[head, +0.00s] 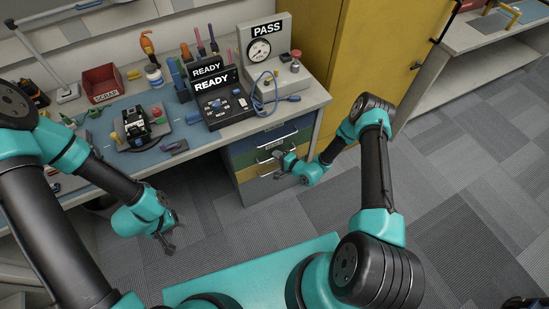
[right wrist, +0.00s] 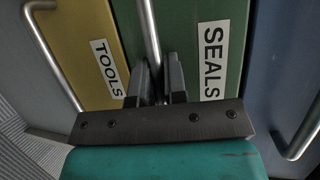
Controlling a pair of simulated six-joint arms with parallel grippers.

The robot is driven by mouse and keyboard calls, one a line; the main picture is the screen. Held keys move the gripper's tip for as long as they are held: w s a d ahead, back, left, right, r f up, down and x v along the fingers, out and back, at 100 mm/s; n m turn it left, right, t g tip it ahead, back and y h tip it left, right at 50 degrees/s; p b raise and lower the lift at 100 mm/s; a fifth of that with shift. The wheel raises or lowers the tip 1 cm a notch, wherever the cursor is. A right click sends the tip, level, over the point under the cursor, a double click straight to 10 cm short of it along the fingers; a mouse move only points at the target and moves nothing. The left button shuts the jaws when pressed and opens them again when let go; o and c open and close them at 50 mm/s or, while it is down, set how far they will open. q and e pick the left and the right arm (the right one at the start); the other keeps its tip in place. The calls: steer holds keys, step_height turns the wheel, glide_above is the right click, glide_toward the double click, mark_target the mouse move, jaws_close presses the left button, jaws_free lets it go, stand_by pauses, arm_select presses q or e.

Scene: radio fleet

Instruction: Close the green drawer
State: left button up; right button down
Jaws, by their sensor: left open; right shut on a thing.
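The green drawer (head: 243,159) is the middle one in the stack under the right end of the workbench. In the right wrist view its front (right wrist: 192,45) carries a label reading SEALS. My right gripper (head: 281,163) is at this front, its fingers (right wrist: 160,82) shut on the drawer's metal bar handle (right wrist: 151,35). The fingers cover part of the handle. I cannot tell how far the drawer stands out. My left gripper (head: 169,240) is open and empty, low over the floor in front of the bench.
A blue drawer (head: 264,139) is above and a yellow drawer (head: 258,187), labelled TOOLS, is below. A yellow cabinet (head: 372,50) stands right of the bench. The benchtop holds a READY console (head: 222,105), a PASS gauge (head: 262,51) and a red scrap bin (head: 102,83).

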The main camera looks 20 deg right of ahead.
steer(key=shift+w, duration=0.2)
steer(key=c, duration=1.5)
jaws_free()
steer(key=shift+o, duration=0.2)
steer(key=shift+r, duration=0.1)
steer(key=shift+d, duration=0.1)
steer(key=v, duration=1.7)
steer(key=shift+s, duration=0.3)
